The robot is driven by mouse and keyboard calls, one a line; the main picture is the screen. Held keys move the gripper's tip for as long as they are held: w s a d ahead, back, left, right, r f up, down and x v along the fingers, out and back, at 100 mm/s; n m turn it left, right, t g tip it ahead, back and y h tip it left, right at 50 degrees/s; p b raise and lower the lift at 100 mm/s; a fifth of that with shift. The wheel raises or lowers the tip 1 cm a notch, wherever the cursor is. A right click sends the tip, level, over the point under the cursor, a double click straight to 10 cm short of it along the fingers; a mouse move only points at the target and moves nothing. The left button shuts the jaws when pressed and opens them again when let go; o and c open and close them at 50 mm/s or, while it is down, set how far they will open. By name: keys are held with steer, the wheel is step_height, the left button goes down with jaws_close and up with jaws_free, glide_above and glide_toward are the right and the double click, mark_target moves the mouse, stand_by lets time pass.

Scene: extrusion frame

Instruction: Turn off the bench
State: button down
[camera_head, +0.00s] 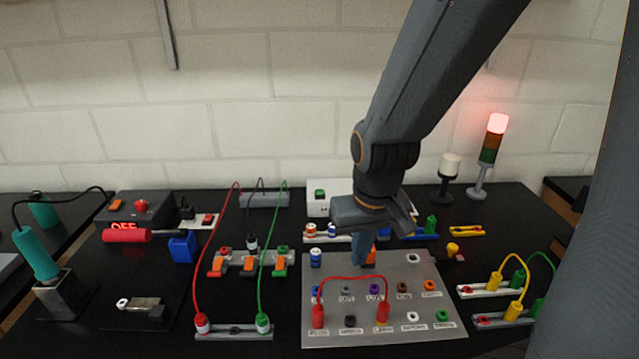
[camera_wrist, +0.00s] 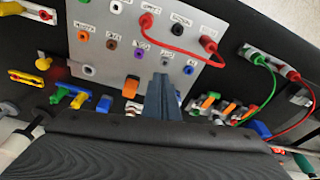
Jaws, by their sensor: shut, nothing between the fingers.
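A dark control box (camera_head: 135,212) stands at the back left of the bench in the head view. It has an orange switch (camera_head: 115,202), a red button (camera_head: 141,206) and "OFF" lettering on its front. A signal tower (camera_head: 489,148) at the back right glows red at its top. My gripper (camera_head: 361,254) points down over the back edge of the grey socket panel (camera_head: 435,318), well right of the control box. Its fingers are together and empty; they also show in the wrist view (camera_wrist: 161,92). The gripper partly hides an orange part behind it.
A red lead (camera_head: 350,279) arches over the panel. A red-handled lever (camera_head: 127,236) lies before the control box. A teal-handled tool (camera_head: 38,255) stands left. Yellow and green leads (camera_head: 513,260) stand right.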

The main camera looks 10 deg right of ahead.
steer(key=w+r+b, duration=0.3)
steer(key=w, duration=0.8)
steer(key=w+r+m+b, duration=0.1)
steer(key=w+r+b, duration=0.2)
steer(key=w, duration=0.8)
steer(key=w+r+m+b, duration=0.1)
steer(key=w+r+b, duration=0.2)
steer(key=w, duration=0.8)
steer(key=shift+w+d+r, duration=0.15)
steer(key=shift+d+r, duration=0.05)
steer(key=shift+r, duration=0.2)
steer(key=p, duration=0.3)
glide_above(321, 193)
step_height(321, 193, down, 10)
steer(key=shift+s+a+f+p, duration=0.1)
steer(key=shift+s+f+p, duration=0.1)
steer(key=shift+f, duration=0.45)
steer(key=shift+s+f+p, duration=0.15)
steer(key=shift+f+p, duration=0.05)
steer(key=shift+f, duration=0.4)
steer(key=shift+s+a+f+p, duration=0.1)
steer(key=shift+s+f+p, duration=0.1)
steer(key=shift+f, duration=0.45)
steer(key=shift+d, duration=0.1)
